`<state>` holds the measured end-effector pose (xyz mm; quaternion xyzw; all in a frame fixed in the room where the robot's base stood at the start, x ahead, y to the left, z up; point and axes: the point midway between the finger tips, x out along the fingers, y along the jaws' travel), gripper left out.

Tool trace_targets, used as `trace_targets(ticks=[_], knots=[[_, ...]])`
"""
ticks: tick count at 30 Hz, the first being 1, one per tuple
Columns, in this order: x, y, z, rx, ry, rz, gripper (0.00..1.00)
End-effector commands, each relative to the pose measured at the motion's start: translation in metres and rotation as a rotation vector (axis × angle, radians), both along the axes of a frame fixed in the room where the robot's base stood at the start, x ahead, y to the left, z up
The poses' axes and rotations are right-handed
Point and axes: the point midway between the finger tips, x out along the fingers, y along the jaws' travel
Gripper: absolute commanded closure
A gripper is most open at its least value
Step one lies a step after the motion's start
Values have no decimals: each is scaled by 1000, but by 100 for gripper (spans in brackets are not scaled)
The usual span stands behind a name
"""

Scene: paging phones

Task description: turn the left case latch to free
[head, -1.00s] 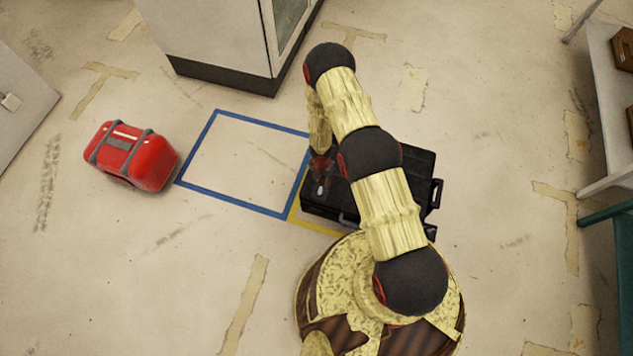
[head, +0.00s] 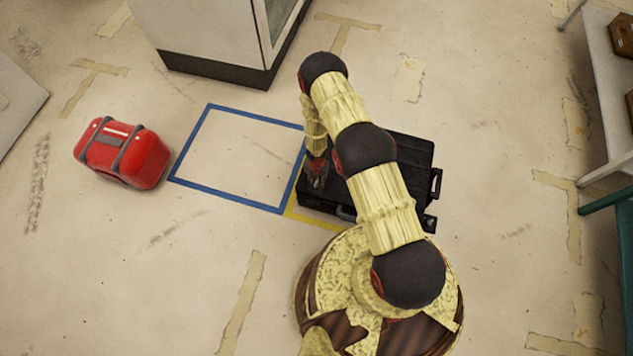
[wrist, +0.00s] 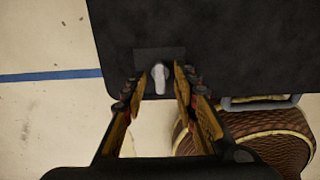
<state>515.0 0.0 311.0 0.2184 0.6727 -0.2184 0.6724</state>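The black case (head: 398,153) lies on the floor under my arm, and its dark top also fills much of the wrist view (wrist: 225,40). In the wrist view the light grey latch (wrist: 159,77) sits near the case's edge on a dark plate, pointing roughly along the picture's vertical. My gripper (wrist: 160,80) is open, with one finger on each side of the latch. I see a gap at each side; contact is not clear. In the head view my gripper (head: 317,180) is at the left front corner of the case, and the latch is hidden there.
A case handle (wrist: 260,102) is right of my gripper in the wrist view. A blue floor square (head: 240,160) is empty left of the case, with a red case (head: 122,153) beyond. A cabinet (head: 215,35) stands behind; a shelf (head: 605,100) is at right.

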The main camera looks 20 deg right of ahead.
Motion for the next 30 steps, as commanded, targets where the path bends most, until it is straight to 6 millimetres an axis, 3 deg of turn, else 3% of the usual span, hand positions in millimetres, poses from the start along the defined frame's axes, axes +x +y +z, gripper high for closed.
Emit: trace_targets(ticks=[5, 20, 30], knots=[[0, 0, 0, 0, 0, 0, 71], [0, 0, 1, 0, 0, 0, 99], [0, 0, 1, 0, 0, -1, 100]])
